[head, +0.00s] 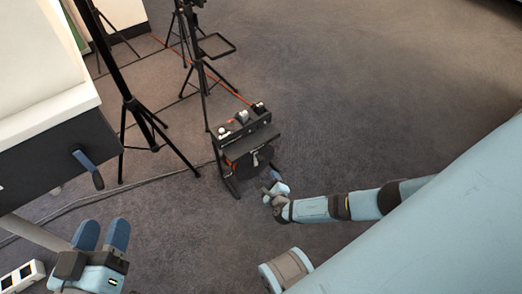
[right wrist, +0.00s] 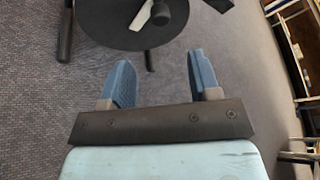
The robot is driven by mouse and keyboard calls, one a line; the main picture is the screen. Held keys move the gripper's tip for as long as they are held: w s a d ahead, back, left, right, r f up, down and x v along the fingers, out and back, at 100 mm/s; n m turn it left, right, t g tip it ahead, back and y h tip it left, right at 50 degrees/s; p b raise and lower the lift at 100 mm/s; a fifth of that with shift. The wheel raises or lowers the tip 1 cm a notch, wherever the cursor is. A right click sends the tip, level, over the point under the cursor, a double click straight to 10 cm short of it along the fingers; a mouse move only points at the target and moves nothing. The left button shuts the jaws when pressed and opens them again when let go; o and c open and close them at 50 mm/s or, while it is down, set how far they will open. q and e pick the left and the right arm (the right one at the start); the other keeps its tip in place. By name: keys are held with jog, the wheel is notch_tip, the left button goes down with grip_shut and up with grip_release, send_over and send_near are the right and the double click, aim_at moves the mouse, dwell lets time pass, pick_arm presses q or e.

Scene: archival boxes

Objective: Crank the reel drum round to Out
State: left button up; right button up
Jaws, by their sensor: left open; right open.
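The reel drum (head: 246,161) is a dark round disc on the black-framed unit standing on the floor in the middle of the head view. In the right wrist view the black disc (right wrist: 110,28) fills the top, with a pale crank arm (right wrist: 141,15) and a dark knob (right wrist: 160,13) on it. My right gripper (right wrist: 160,72) is open and empty, its blue fingers pointing toward the disc with a gap below the knob. My left gripper (head: 103,235) is open and empty at the lower left, away from the reel. No Out mark is readable.
Black tripods (head: 150,130) stand behind the reel. A cable (head: 120,187) runs over the carpet, and a white socket box (head: 22,276) lies lower left.

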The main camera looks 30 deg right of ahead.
aim_at(262, 162)
jog(key=b+x, duration=0.6)
jog(key=x, duration=0.5)
jog(key=shift+w+f, duration=0.1)
jog(key=shift+w, duration=0.05)
pick_arm(q)
jog(key=shift+w+a+f+m+t+h+b, duration=0.1)
jog(key=shift+w+a+m+t+h, duration=0.1)
jog(key=shift+w+a+m+t, duration=0.4)
jog(key=shift+w+a+f+m+h+b, duration=0.1)
jog(key=shift+w+m+h+b, duration=0.2)
jog(key=shift+m, duration=0.55)
jog(key=shift+w+a+m+t+h+p, duration=0.1)
jog(key=shift+w+a+m+t, duration=0.2)
jog(key=shift+w+m, duration=0.35)
pick_arm(e)
jog(key=shift+w+d, duration=0.2)
jog(key=shift+w, duration=0.5)
pick_arm(q)
jog(key=shift+s, duration=0.1)
pick_arm(e)
jog(key=shift+c, duration=0.2)
